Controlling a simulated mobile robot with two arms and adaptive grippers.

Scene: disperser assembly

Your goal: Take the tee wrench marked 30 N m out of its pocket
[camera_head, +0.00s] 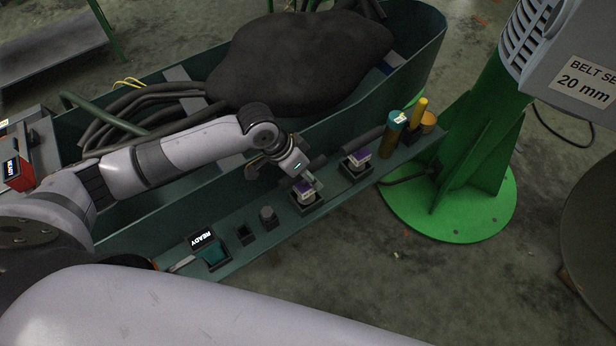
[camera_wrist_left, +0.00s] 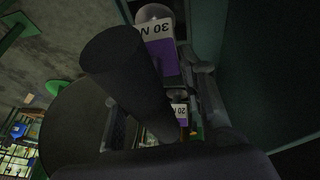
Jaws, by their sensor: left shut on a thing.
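The tee wrench marked 30 N (camera_wrist_left: 160,40) shows its purple and white label in the left wrist view, with its thick dark handle (camera_wrist_left: 120,75) close to the camera. In the head view its label (camera_head: 304,189) sits at a dark square pocket (camera_head: 309,208) on the green shelf. My left gripper (camera_head: 304,178) is shut on this wrench from above. Whether the shaft is still seated in the pocket is hard to tell. A second tee wrench (camera_head: 358,159), marked 20 N in the wrist view (camera_wrist_left: 179,113), stands in the neighbouring pocket to the right. My right gripper is out of view.
The green shelf (camera_head: 265,245) also holds a teal cylinder (camera_head: 393,132) and yellow pieces (camera_head: 418,113) at its right end. Behind is a green trough with a large dark sack (camera_head: 300,55). A green column base (camera_head: 470,210) stands right.

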